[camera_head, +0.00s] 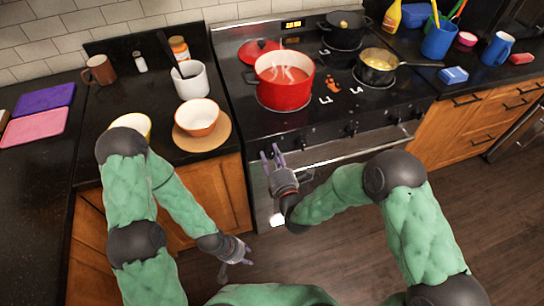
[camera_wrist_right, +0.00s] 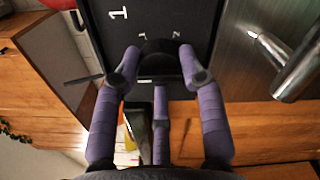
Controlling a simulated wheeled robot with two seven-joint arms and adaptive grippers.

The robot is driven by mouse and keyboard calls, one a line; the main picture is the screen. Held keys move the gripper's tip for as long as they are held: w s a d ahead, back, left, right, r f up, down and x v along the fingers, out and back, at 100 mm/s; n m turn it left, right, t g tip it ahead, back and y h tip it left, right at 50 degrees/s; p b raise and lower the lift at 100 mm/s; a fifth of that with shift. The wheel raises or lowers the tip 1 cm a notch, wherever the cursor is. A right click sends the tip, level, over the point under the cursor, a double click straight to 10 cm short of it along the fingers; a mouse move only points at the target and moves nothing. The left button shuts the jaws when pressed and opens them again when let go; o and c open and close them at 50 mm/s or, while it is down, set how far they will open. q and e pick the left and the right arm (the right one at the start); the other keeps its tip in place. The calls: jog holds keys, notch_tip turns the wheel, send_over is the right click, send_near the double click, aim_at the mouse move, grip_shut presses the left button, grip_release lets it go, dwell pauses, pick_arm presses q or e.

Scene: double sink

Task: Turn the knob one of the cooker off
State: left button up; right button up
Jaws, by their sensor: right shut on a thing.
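The cooker (camera_head: 335,112) is black with a row of dark knobs along its front. My right gripper (camera_head: 273,156) is at the left end of this row and hides the knob there in the head view. In the right wrist view, my right gripper's purple fingers (camera_wrist_right: 160,72) are shut around a black knob (camera_wrist_right: 158,48), beside white digits on the dark panel. The knob's exact setting cannot be read. My left gripper (camera_head: 238,266) hangs low before the cabinets, away from the cooker, with its fingers spread and nothing in them.
A red pot (camera_head: 285,88) stands on the left front burner, with a red lid (camera_head: 259,50) behind it. A black pan (camera_head: 376,72) with food stands on the right. The oven handle (camera_head: 350,153) runs below the knobs.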

jog(key=shift+w+d, duration=0.1)
jog(key=shift+d, duration=0.1)
jog(key=o, duration=1.1)
jog(key=shift+o, duration=0.2)
jog(key=v, duration=1.2)
